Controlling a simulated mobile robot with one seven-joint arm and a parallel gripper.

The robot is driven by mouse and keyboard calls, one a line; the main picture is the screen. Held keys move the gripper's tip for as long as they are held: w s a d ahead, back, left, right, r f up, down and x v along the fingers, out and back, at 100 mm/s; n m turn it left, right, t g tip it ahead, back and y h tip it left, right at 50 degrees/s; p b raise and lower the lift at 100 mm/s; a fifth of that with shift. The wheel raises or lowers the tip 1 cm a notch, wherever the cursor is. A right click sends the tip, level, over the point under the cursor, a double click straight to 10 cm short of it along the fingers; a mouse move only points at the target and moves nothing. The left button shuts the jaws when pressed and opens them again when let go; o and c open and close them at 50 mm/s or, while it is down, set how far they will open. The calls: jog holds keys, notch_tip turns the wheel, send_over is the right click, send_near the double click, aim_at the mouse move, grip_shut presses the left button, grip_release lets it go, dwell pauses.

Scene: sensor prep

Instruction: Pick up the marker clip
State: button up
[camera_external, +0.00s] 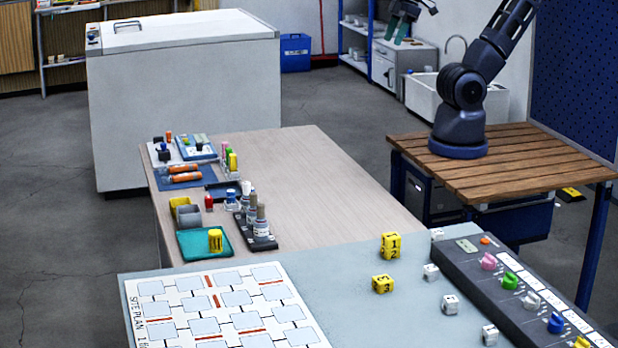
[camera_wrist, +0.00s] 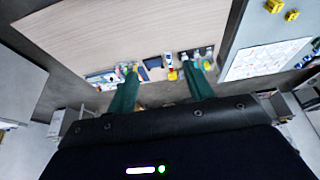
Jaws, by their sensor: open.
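Several upright coloured markers (camera_external: 229,156) stand in a small holder on the wooden table, behind the dark tray; this may be the marker clip, but I cannot tell its shape clearly. The coloured group also shows in the wrist view (camera_wrist: 125,67), small and beside the left finger's tip. My gripper (camera_external: 396,30) is raised at the top of the external view, far from the table items. In the wrist view my gripper (camera_wrist: 163,72) has its two green fingers wide apart with nothing held between them.
Yellow blocks (camera_external: 391,244) and a control panel (camera_external: 500,282) are nearer. The table's middle is clear.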

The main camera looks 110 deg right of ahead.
jog(key=w+a+f+n+g+h, duration=0.1)
jog(key=w+a+f+n+h, duration=0.6)
jog(key=w+a+f+n, duration=0.55)
jog(key=n+t+y, duration=0.7)
jog(key=n+t, duration=0.3)
jog(key=n, duration=1.3)
send_near(441, 231)
jog(key=shift+w+f, duration=0.3)
jog(key=shift+w, duration=0.25)
jog(key=x, duration=0.4)
jog(key=shift+w+f, duration=0.2)
jog(key=shift+w, duration=0.15)
jog(key=shift+x, duration=2.9)
jog(key=shift+d, duration=0.1)
jog(key=c, duration=1)
